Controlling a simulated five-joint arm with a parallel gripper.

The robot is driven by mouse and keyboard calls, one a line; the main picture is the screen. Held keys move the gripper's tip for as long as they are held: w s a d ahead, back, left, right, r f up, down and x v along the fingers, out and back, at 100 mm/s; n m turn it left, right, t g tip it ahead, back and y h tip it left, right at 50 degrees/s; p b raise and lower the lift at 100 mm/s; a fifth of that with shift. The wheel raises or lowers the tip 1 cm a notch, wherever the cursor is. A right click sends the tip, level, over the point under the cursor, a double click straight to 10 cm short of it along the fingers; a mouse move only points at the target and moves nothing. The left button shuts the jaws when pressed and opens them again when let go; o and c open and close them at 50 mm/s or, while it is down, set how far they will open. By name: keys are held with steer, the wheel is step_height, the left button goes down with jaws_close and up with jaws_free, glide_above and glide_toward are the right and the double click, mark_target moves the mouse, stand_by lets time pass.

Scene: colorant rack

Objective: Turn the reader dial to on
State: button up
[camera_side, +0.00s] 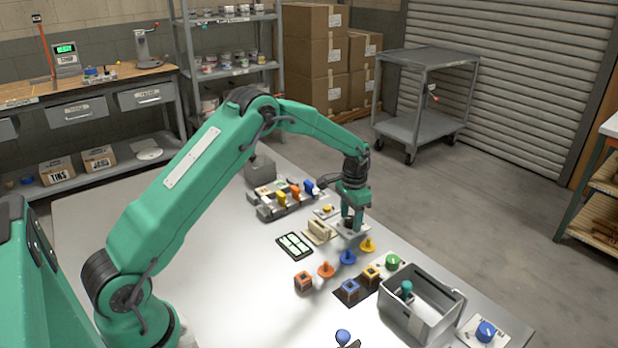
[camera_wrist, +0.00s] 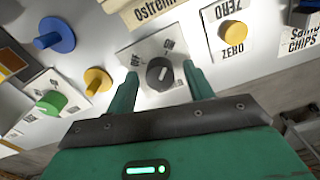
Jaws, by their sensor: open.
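The reader dial (camera_wrist: 160,77) is a round black knob with a short white mark, on a pale plate (camera_wrist: 150,52) lettered ON and OFF. The white mark stands nearly upright in the wrist view; I cannot tell firmly which word it points at. My gripper (camera_wrist: 162,76) is open, with one green finger on each side of the dial. Gaps seem to show between the fingers and the knob. In the side view my gripper (camera_side: 352,222) points straight down, its tips low over the plate (camera_side: 354,231), and the dial is mostly hidden between the fingers.
A yellow ZERO button (camera_wrist: 232,32) sits close beside the plate. A yellow peg (camera_side: 367,245) and a blue peg (camera_side: 347,258) stand nearby, with a green knob (camera_side: 392,262) beyond. A grey bin (camera_side: 447,301) and a cream block (camera_side: 318,232) are also near.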

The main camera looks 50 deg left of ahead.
mark_target(351, 218)
step_height(351, 218, up, 7)
steer(key=shift+r, duration=0.45)
stand_by(0.5)
steer(key=shift+s+d+r, duration=0.15)
steer(key=shift+s+r, duration=0.1)
steer(key=shift+r, duration=0.3)
steer(key=s+d+r+n+t, duration=0.1)
steer(key=s+d+r+t, duration=0.3)
steer(key=s+r, duration=1.1)
steer(key=s+d, duration=0.2)
steer(key=s, duration=0.7)
steer(key=s+d+n+t, duration=0.1)
steer(key=s, duration=0.9)
steer(key=shift+d+t, duration=0.3)
steer(key=shift+d, duration=0.05)
